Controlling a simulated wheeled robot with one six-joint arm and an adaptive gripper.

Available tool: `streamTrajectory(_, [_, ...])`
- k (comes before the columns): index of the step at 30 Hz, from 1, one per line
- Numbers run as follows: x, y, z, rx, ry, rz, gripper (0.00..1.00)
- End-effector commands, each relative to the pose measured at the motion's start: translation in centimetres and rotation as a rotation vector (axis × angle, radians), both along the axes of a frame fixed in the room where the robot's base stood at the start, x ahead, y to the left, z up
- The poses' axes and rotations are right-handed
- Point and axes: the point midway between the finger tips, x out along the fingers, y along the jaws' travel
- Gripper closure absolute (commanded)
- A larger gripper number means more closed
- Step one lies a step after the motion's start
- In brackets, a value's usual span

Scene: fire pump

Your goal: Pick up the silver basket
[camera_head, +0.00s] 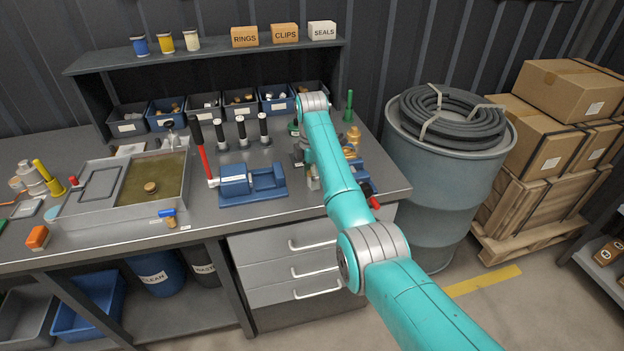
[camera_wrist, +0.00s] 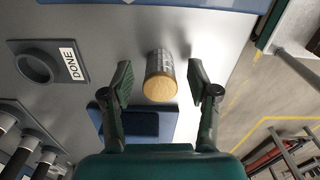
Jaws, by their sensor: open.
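A short cylinder with a silver-grey, mesh-like side, which looks like the silver basket (camera_wrist: 160,60), is near the middle of the wrist view. Its near end is a tan disc. My gripper (camera_wrist: 160,82) is open, with one dark green finger on each side of the cylinder. Gaps show between both fingers and the cylinder, so neither appears to touch it. In the head view my teal arm reaches over the right part of the bench and largely hides the gripper; I cannot make out the basket clearly there.
A dark holder marked DONE (camera_wrist: 48,64) and a blue block (camera_wrist: 142,124) lie near the cylinder. Black-handled upright tools (camera_head: 241,130) and a blue vise-like fixture (camera_head: 252,184) stand left of my arm. A drum with coiled hose (camera_head: 445,165) stands beyond the bench's right end.

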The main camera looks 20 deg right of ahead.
Motion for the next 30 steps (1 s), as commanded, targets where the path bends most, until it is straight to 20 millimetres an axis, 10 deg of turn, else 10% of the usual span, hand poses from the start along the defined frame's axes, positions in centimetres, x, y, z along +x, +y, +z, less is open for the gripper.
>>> streamTrajectory(8, [0.0,0.0,-0.6,0.0,-0.001,0.0,0.4])
streamTrajectory(15, [0.0,0.0,-0.6,0.0,-0.001,0.0,0.94])
streamTrajectory(30, [0.1,0.0,1.7,0.0,-0.004,0.0,0.94])
